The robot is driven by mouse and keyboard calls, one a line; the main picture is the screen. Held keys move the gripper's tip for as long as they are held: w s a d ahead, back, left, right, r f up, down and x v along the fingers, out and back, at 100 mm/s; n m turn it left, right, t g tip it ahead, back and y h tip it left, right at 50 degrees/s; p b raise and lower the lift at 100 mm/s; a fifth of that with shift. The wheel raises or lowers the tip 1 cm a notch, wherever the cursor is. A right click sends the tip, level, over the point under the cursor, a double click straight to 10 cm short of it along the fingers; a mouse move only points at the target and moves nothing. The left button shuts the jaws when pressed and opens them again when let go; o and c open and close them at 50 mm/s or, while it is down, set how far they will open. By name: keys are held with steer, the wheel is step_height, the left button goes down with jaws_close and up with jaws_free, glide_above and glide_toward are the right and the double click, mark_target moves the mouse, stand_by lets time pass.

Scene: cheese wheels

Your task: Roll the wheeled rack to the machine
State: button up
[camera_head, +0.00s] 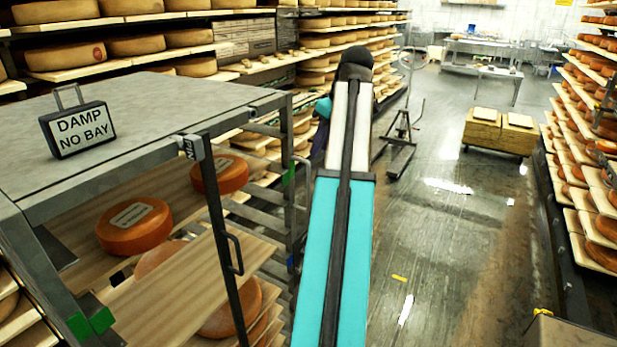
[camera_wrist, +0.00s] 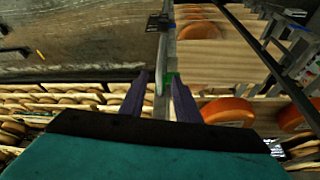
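The wheeled rack (camera_head: 215,220) stands at the left in the head view, with a grey top, dark metal posts and wooden shelves holding orange cheese wheels. A handle (camera_head: 234,252) shows on its near post. In the wrist view, my gripper (camera_wrist: 158,76) has its two purple fingers apart, on either side of a pale upright bar (camera_wrist: 160,60) of the rack. Gaps show beside the bar, so I see no grip on it. In the head view my arm mostly hides the gripper. I cannot tell which object is the machine; a dark stand with a round top (camera_head: 402,130) is further back.
A sign reading "DAMP NO BAY" (camera_head: 78,130) stands on the rack top. A low wooden cart (camera_head: 500,132) stands at the back right. Cheese shelves line the left wall and the right wall (camera_head: 590,170). The wet floor aisle (camera_head: 450,230) between is clear nearby.

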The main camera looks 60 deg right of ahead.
steer(key=shift+f, duration=0.2)
steer(key=p+x, duration=0.4)
steer(key=x, duration=0.9)
steer(key=shift+f, duration=0.2)
jaws_close()
